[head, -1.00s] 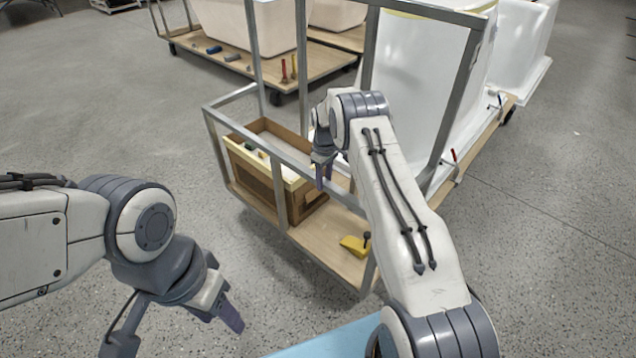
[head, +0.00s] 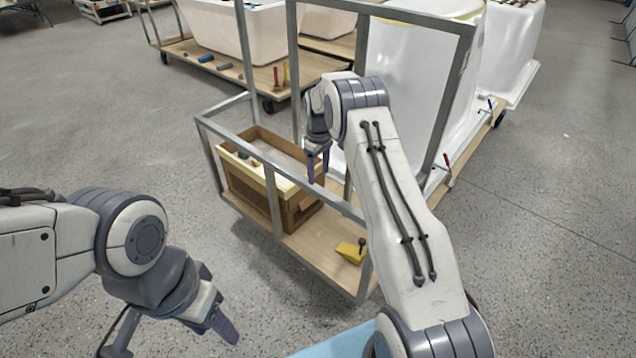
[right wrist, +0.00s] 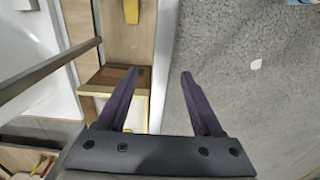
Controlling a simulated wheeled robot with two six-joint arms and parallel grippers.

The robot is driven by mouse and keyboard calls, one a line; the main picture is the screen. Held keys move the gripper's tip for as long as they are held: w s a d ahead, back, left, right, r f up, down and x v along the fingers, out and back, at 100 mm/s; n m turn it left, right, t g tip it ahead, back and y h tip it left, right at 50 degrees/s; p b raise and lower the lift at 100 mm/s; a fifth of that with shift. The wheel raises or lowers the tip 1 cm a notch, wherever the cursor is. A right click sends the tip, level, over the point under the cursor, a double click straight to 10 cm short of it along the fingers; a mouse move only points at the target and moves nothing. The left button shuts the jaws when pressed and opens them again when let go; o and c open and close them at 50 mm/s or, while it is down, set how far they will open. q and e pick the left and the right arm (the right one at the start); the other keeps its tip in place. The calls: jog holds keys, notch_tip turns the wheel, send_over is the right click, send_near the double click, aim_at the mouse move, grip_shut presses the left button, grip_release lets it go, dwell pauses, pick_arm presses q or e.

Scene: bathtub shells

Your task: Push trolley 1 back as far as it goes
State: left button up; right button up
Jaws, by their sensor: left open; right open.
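The nearest trolley has a grey metal frame and a wooden deck (head: 318,252); I see no number on it, so I cannot tell if it is trolley 1. It carries a white tub shell (head: 395,95). My right gripper (head: 318,170) is open at the top rail (head: 235,152) of its low near end, fingers pointing down. In the right wrist view, the pale rail (right wrist: 165,50) runs between the open fingers of this gripper (right wrist: 158,75); contact is unclear. My left gripper (head: 222,322) is open, low and left of the trolley, clear of it.
Behind stands another trolley (head: 240,72) with a tub and tools. A second white shell (head: 510,60) stands at the back right. Floor is clear left and right.

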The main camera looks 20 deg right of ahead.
jog(key=shift+r, duration=1.95)
jog(key=s+a+r+n+p, duration=0.1)
jog(key=s+a+r+p, duration=0.2)
jog(key=s+a+r, duration=0.55)
jog(key=s+a+r+p, duration=0.3)
jog(key=s+a+r, duration=0.3)
jog(key=a+r, duration=0.5)
jog(key=s+a+r+p, duration=0.2)
jog(key=s, duration=1.2)
jog(key=s+a+r+y+p, duration=0.1)
jog(key=s+a+r+p, duration=0.1)
jog(key=s, duration=1.1)
jog(key=shift+s+r+n+p, duration=0.4)
jog(key=shift+r+p, duration=0.1)
jog(key=shift+a, duration=0.1)
